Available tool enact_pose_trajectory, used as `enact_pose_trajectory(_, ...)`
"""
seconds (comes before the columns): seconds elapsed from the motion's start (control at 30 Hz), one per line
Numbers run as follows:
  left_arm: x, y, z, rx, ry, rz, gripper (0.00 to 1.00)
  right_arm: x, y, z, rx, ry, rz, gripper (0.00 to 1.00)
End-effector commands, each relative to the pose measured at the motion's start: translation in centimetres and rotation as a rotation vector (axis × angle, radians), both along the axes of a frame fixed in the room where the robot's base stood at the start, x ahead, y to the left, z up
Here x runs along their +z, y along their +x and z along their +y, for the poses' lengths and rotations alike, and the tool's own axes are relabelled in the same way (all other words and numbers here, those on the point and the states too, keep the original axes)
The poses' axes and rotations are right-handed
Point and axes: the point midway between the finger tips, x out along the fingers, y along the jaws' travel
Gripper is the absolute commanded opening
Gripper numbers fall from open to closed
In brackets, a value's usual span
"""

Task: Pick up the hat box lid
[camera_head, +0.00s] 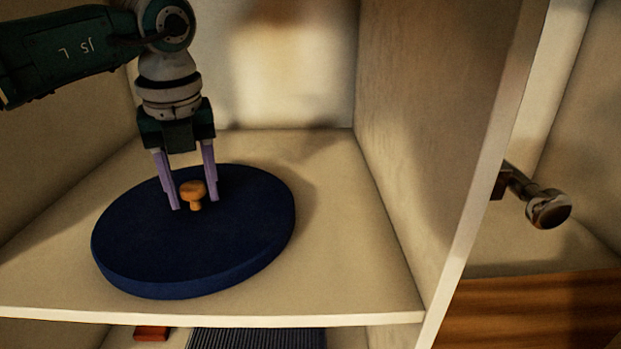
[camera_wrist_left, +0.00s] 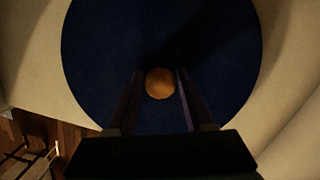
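The hat box lid (camera_head: 150,245) is a round, dark blue disc with an orange-brown knob (camera_head: 192,190) at its middle. It lies flat on a cream shelf in the head view. My left gripper (camera_head: 195,206) points down over the lid, open, with one finger on each side of the knob. A gap shows between the fingers and the knob. In the left wrist view the knob (camera_wrist_left: 159,83) sits between the fingertips (camera_wrist_left: 159,75), with the blue lid (camera_wrist_left: 100,45) around it. My right gripper is not in view.
The cream shelf (camera_head: 350,280) has side walls and a back wall close around the lid. A metal knob on a bracket (camera_head: 547,207) sticks out at the right, beyond the partition (camera_head: 480,190). A ribbed dark item (camera_head: 255,338) and a red item (camera_head: 151,333) lie below the shelf.

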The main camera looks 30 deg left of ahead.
Motion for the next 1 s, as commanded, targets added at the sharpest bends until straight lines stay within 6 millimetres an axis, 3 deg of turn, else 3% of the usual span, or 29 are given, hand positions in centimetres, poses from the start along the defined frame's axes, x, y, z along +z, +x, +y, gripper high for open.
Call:
enact_pose_trajectory(0.07,0.0,0.0,0.0,0.000,0.000,0.000,0.42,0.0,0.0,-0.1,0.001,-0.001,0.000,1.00)
enact_pose_trajectory(0.43,0.0,0.0,0.0,0.000,0.000,0.000,0.00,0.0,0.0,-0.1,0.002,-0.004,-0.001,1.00)
enact_pose_trajectory(0.83,0.1,0.0,0.0,0.000,0.000,0.000,0.00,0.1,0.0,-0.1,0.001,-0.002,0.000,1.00)
enact_pose_trajectory(1.0,1.6,0.0,0.0,0.000,0.001,-0.001,0.00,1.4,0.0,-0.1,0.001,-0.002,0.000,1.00)
